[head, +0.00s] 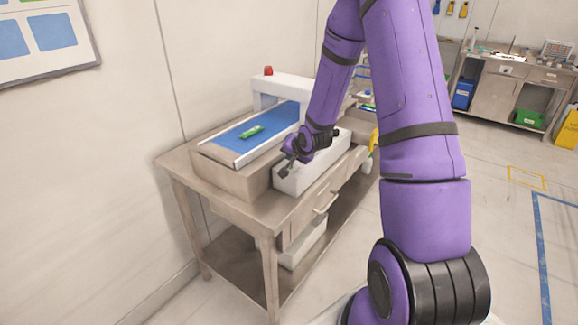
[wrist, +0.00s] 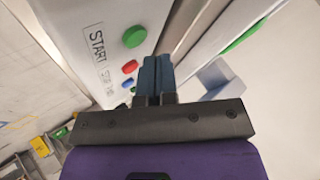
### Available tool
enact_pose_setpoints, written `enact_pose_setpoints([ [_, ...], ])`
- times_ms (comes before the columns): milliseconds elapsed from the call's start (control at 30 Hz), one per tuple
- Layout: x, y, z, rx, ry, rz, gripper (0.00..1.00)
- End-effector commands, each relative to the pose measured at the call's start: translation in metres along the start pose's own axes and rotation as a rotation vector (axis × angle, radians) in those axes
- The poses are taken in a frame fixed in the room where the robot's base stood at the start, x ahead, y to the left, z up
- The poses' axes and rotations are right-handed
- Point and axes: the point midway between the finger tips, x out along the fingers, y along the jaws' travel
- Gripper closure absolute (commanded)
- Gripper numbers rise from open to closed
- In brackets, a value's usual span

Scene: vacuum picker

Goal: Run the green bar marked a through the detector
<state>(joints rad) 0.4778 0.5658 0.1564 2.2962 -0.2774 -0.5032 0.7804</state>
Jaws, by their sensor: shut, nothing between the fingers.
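A green bar (head: 251,131) lies on the blue belt (head: 228,142) of the detector, in front of its white arch (head: 283,88). Any letter on it is too small to read. My gripper (head: 286,166) is shut and empty, beside the belt's near side by a white box (head: 312,163). In the wrist view its closed fingers (wrist: 157,66) are close to a white panel with a green button (wrist: 134,36) labelled START. A red button (wrist: 130,67) and a blue button (wrist: 127,83) sit below it. Contact with a button cannot be told.
Open floor (head: 500,230) lies to the right.

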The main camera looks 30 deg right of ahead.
Motion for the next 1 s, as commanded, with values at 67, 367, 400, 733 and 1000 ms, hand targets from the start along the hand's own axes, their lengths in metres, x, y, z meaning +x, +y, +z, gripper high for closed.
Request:
enact_pose_setpoints([
  [67, 0.0, 0.0, 0.0, 0.0, 0.0, 0.0, 1.0],
  [367, 0.0018, 0.0013, 0.0013, 0.0, 0.0, 0.0, 1.0],
  [400, 0.0026, 0.002, 0.002, 0.0, 0.0, 0.0, 1.0],
  [733, 0.0057, 0.0043, 0.0042, 0.0, 0.0, 0.0, 1.0],
  [1000, 0.0062, 0.0046, 0.0046, 0.0, 0.0, 0.0, 1.0],
])
